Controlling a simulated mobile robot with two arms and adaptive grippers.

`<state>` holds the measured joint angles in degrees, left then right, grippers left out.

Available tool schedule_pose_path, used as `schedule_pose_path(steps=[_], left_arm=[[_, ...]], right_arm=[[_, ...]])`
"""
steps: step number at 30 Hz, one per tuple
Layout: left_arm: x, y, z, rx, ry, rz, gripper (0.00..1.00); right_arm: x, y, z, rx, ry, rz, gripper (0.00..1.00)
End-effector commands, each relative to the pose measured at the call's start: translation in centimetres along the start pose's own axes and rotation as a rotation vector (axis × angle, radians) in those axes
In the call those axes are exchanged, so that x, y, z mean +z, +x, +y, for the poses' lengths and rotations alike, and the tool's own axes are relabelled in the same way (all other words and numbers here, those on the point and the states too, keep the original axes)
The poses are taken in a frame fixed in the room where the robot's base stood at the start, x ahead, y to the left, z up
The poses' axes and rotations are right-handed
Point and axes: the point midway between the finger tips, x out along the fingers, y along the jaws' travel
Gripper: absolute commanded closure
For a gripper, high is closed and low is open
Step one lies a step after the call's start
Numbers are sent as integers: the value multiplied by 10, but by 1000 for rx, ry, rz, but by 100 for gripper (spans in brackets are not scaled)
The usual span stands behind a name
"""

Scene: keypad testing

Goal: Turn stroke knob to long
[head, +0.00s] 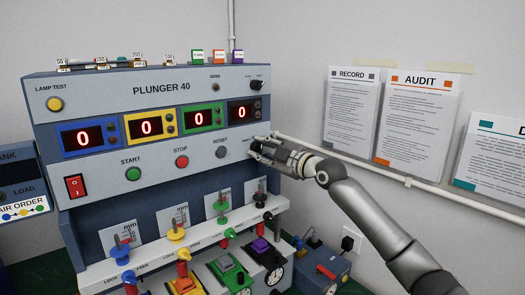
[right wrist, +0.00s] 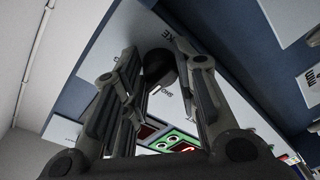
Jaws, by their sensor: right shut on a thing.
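The Plunger 40 panel (head: 150,88) stands upright at the left of the head view. My right gripper (head: 258,147) is at its right end, beside the grey RESET button (head: 221,152). In the right wrist view, a round black knob (right wrist: 160,65) sits between the fingers of my right gripper (right wrist: 154,60), which is shut on it. Part of a label ending in "KE" shows near it. In the head view the fingers mostly hide this knob, and its pointer direction cannot be told. My left gripper is not in view.
Another black knob (head: 257,85) is at the panel's upper right. Coloured plungers, among them a green one (head: 221,207), stand on the white ledge below. A white pipe (head: 350,157) runs along the right wall under posted sheets (head: 417,118).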

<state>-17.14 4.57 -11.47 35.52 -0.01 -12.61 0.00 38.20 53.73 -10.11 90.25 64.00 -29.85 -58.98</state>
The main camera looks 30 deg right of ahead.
Motion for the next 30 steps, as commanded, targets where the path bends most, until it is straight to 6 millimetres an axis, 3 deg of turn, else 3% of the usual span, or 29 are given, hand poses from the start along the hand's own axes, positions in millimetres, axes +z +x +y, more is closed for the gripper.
schedule_pose_path(steps=[30], left_arm=[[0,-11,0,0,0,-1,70]], right_arm=[[0,0,-3,61,749,40,96]])
